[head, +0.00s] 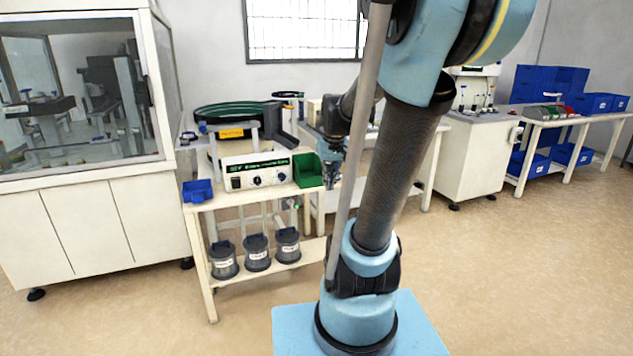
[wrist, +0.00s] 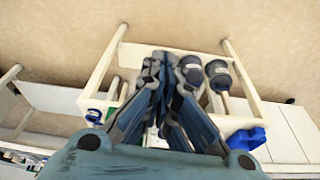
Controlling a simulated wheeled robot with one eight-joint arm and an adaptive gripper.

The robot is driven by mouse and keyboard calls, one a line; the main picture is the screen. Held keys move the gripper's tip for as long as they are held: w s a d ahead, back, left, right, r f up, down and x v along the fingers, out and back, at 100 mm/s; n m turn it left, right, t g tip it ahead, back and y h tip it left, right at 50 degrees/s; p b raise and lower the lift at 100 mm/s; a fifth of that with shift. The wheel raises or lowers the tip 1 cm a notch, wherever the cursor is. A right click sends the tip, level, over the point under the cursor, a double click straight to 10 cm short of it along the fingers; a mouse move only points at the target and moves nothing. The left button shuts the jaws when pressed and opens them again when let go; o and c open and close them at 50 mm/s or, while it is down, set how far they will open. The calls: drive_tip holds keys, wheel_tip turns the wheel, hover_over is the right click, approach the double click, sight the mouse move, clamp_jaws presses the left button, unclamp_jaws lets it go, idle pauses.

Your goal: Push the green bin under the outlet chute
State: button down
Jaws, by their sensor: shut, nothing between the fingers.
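The green bin (head: 308,170) sits at the right end of the small cart's top, beside the control box, in the head view. The dark outlet chute (head: 283,138) comes off the bowl feeder behind the bin and slopes down toward the control box and bin. My gripper (head: 331,183) points down just right of the bin; I cannot tell whether they touch. In the wrist view my gripper (wrist: 167,58) is shut and empty, its fingers together.
A control box (head: 257,172) and a blue bin (head: 198,191) share the cart top. Several dark jars (head: 256,252) stand on its lower shelf. The bowl feeder (head: 228,112) is behind. A glazed cabinet (head: 85,190) stands left. Open floor lies in front.

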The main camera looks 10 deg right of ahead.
sight(317, 178)
drive_tip(key=w+d+f+n, duration=0.1)
drive_tip(key=w+f, duration=0.1)
drive_tip(key=w, duration=1)
drive_tip(key=w+d+f, duration=0.2)
drive_tip(key=w, duration=0.9)
drive_tip(key=shift+t, duration=0.3)
drive_tip(key=w+f, duration=0.1)
drive_tip(key=f, duration=0.2)
drive_tip(key=w+f, duration=0.2)
drive_tip(key=f, duration=0.1)
drive_tip(key=w+a+f, duration=0.1)
drive_tip(key=w+f, duration=0.1)
drive_tip(key=f, duration=0.1)
drive_tip(key=shift+w+a, duration=0.1)
drive_tip(key=shift+w+a+r, duration=0.1)
drive_tip(key=shift+w+a, duration=0.1)
drive_tip(key=shift+w, duration=0.6)
drive_tip(key=w, duration=0.2)
drive_tip(key=w+a, duration=0.1)
drive_tip(key=w, duration=0.5)
drive_tip(key=shift+w+a, duration=0.25)
drive_tip(key=shift+a, duration=0.15)
